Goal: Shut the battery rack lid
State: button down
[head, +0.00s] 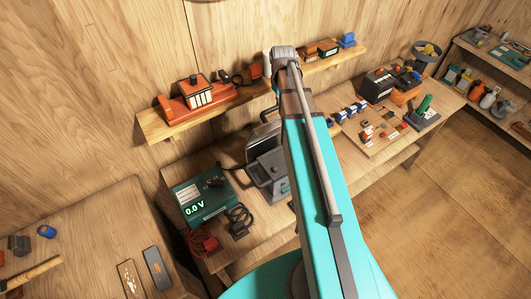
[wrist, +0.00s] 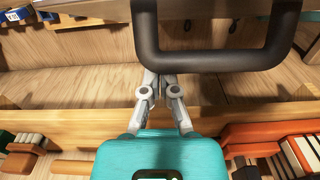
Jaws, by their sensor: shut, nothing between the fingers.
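A grey metal box (head: 268,168) stands on the bench beside the green meter, partly hidden by my arm. A dark, frame-like part (head: 262,132) stands up at its back; it looks like a raised lid, but I cannot tell for sure that this is the battery rack. In the wrist view a thick dark loop (wrist: 215,62) crosses the top, close to the camera. My gripper (wrist: 160,75) is shut and empty, its fingertips by the loop's lower left side. I cannot tell whether they touch it. In the head view my arm hides the gripper.
A green meter (head: 203,198) reading 0.0 V sits left of the box, with cables around it. A wall shelf (head: 155,127) above carries an orange holder (head: 185,108) with white cells. Small parts and a black battery (head: 377,84) occupy the right bench.

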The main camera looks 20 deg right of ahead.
jog(key=shift+s+d+f, duration=0.1)
jog(key=shift+s+d, duration=0.05)
jog(key=shift+s, duration=0.55)
jog(key=shift+s+d, duration=0.1)
jog(key=shift+s, duration=0.55)
jog(key=shift+s, duration=0.1)
jog(key=shift+s+d+f+b, duration=0.15)
jog(key=shift+s+f+b, duration=0.1)
jog(key=shift+s, duration=0.45)
jog(key=shift+s+d+f+b, duration=0.1)
jog(key=shift+s+d+b, duration=0.1)
jog(key=shift+s, duration=0.45)
jog(key=shift+r, duration=0.1)
notch_tip(320, 180, up, 8)
jog(key=p, duration=0.8)
